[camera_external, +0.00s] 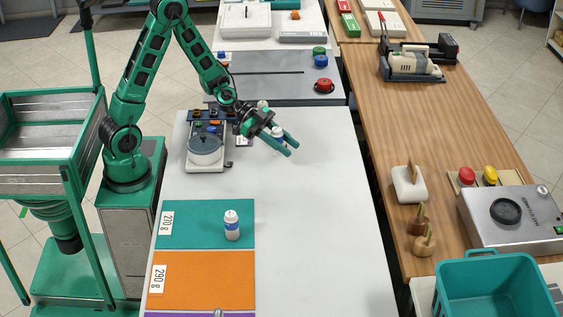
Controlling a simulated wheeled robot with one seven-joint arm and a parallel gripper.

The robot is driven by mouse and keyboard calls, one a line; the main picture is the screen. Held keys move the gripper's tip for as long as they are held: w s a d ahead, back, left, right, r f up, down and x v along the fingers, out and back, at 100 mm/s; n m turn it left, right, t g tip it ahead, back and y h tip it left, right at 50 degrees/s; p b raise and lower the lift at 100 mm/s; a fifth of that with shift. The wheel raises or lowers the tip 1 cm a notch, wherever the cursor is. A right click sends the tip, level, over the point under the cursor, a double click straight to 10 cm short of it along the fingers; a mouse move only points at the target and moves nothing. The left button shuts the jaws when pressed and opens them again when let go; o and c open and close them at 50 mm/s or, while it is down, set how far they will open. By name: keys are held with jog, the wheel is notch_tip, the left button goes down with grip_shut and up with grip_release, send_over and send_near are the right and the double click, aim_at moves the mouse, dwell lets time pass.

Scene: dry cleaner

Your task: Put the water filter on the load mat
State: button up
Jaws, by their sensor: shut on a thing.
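A purple mat (190,314) shows only at the bottom edge. No mat is visibly marked as the load mat.
A scale with a round grey pan (205,146) stands left of my gripper. The white table (310,230) is clear right of the mats. A grey mat (260,89) with a red round piece (324,86) lies behind. A teal crate (490,287) is at front right.

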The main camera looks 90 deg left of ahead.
jog(key=s+d+r+m+g+h, duration=0.3)
jog(key=s+d+r+m+g, duration=0.1)
jog(key=s+m+g, duration=0.4)
jog(key=s+d+r+m+g+h, duration=0.35)
jog(key=s+m+g, duration=0.2)
jog(key=s, duration=0.35)
jog(key=shift+n+y, duration=0.35)
jog(key=shift+y, duration=0.1)
jog(key=f, duration=0.2)
jog(key=d+f, duration=0.1)
jog(key=f, duration=0.1)
jog(key=shift+s+f, duration=0.1)
jog(key=shift+f, duration=0.1)
jog(key=d+f, duration=0.2)
jog(key=d, duration=0.1)
jog(key=w+d+f, duration=0.1)
jog(key=d+f, duration=0.1)
jog(key=d, duration=0.2)
jog(key=d+f, duration=0.3)
jog(key=d, duration=0.1)
jog(key=shift+w, duration=0.2)
jog(key=shift+d+f, duration=0.1)
jog(key=shift+f, duration=1.95)
jog(key=o, duration=1.1)
